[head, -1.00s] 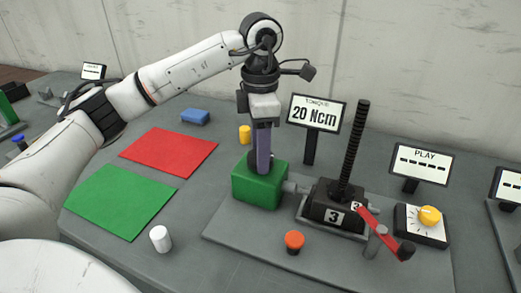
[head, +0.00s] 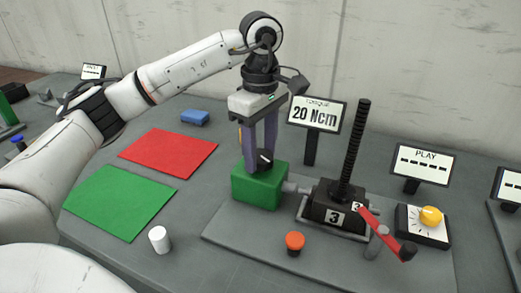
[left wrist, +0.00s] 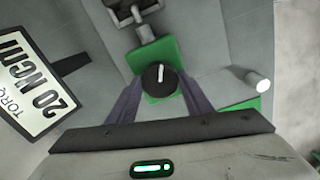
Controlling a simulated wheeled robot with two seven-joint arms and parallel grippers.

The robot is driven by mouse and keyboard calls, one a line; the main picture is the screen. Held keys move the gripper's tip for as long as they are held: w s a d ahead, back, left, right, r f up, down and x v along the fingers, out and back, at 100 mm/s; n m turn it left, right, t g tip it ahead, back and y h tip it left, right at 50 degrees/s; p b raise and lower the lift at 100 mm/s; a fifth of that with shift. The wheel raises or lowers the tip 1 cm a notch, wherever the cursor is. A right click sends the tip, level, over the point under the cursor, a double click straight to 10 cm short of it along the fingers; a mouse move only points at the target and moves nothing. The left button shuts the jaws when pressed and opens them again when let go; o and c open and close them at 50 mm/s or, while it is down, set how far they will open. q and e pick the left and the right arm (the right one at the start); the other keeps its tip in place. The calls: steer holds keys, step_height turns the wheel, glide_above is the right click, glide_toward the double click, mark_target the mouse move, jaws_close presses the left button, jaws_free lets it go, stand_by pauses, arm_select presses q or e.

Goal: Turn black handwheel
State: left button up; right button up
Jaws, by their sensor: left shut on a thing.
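The black handwheel (head: 265,157) is a small round knob with a white pointer mark, on top of a green box (head: 258,190). It also shows in the left wrist view (left wrist: 159,77), between the two purple-grey fingers. My left gripper (head: 261,162) points down from above and is shut on the handwheel, a finger on each side. In the left wrist view, the white mark points roughly away from the palm. A shaft joins the green box to a black screw jack (head: 335,205) marked 3, with a tall threaded spindle. My right gripper is not in view.
A red crank arm (head: 378,232), an orange button (head: 295,241), a yellow knob (head: 431,215) and a PLAY display (head: 421,163) are further right. Red and green mats lie left; a white cylinder (head: 160,238) stands in front.

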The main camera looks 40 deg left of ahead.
mark_target(261, 156)
arm_select(q)
steer(key=shift+m, duration=0.4)
steer(key=o, duration=1.1)
steer(key=shift+c, duration=0.2)
step_height(261, 156, up, 10)
steer(key=p, duration=0.1)
steer(key=shift+r+p, duration=0.2)
steer(key=shift+p, duration=0.1)
